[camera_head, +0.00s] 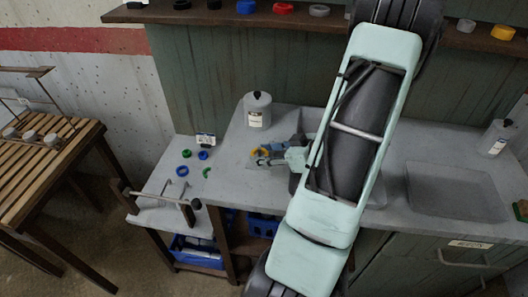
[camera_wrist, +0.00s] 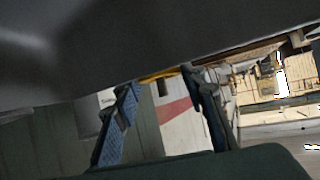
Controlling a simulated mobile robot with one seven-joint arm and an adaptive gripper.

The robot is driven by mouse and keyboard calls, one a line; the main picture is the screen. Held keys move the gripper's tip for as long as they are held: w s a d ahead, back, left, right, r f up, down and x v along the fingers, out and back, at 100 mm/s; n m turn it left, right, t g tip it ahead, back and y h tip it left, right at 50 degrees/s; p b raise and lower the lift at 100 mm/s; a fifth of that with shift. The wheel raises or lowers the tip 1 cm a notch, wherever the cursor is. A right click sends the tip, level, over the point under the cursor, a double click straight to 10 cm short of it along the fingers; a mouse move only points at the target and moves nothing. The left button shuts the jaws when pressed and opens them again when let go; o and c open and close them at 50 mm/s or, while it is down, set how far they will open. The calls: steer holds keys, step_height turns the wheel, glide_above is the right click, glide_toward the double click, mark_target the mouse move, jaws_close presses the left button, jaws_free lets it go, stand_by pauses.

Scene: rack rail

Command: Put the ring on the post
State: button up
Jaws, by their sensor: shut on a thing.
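My gripper (camera_head: 268,155) is at the left end of the grey counter, reaching left from my arm. It is shut on a yellow ring (camera_head: 260,151), which is partly hidden by the fingers. In the wrist view a thin yellow edge of the ring (camera_wrist: 160,76) shows between the two blue-padded fingers. On the lower grey side table, a thin rail (camera_head: 158,198) with a dark round knob at its right end stands near the front edge. I cannot tell for sure which part is the post. The ring is apart from the rail, above and to its right.
Green rings (camera_head: 186,153) and blue rings (camera_head: 203,155) lie on the side table behind the rail. A grey canister (camera_head: 257,110) stands on the counter behind my gripper. A wall shelf (camera_head: 230,17) holds several coloured rings. A slatted wooden table (camera_head: 45,145) is at far left.

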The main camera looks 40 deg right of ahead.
steer(key=shift+f+b, duration=0.4)
steer(key=shift+f, duration=0.2)
stand_by(0.3)
steer(key=o, duration=1)
steer(key=shift+c, duration=0.2)
steer(key=p+v, duration=0.2)
steer(key=shift+s+r, duration=0.2)
steer(key=shift+r, duration=0.05)
steer(key=shift+p+v, duration=2.75)
steer(key=shift+v, duration=1.5)
